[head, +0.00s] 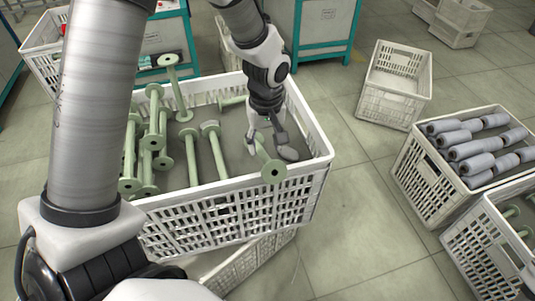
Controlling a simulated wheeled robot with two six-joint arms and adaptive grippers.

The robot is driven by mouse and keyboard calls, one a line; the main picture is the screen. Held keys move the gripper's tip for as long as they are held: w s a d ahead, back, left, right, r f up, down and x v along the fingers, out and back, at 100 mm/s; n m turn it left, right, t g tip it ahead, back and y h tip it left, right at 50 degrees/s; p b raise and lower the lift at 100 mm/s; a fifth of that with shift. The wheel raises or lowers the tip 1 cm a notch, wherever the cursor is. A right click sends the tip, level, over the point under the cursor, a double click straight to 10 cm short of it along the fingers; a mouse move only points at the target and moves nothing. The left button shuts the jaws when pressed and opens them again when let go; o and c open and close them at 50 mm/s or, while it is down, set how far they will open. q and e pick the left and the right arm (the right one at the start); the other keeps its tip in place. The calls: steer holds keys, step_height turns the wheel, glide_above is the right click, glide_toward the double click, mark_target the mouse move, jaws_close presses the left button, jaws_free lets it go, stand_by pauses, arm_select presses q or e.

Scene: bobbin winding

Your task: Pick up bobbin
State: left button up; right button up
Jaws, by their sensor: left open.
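My left gripper (268,149) points down into a white crate (235,208) near its front right corner. It is open, with its fingers on either side of a pale green bobbin (274,171). The near flange of this bobbin shows just below the fingertips, at the crate's front rim. The rest of it is partly hidden by the fingers, and I cannot tell whether they touch it. Several more green bobbins (217,150) lie or lean in the left and middle of the crate. My right gripper is not in view.
A crate of grey wound bobbins (417,178) stands at the right, with another crate (479,254) in front of it. An empty white crate (394,86) stands behind on the tiled floor. Teal-framed cabinets (310,32) stand at the back. Floor between the crates is clear.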

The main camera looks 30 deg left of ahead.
mark_target(265, 154)
arm_select(q)
steer(key=f, duration=0.3)
steer(key=f+b, duration=0.1)
steer(key=f, duration=0.2)
steer(key=shift+w+a, duration=0.15)
steer(key=shift+a, duration=0.05)
steer(key=shift+r, duration=0.15)
steer(key=shift+c, duration=0.3)
jaws_close()
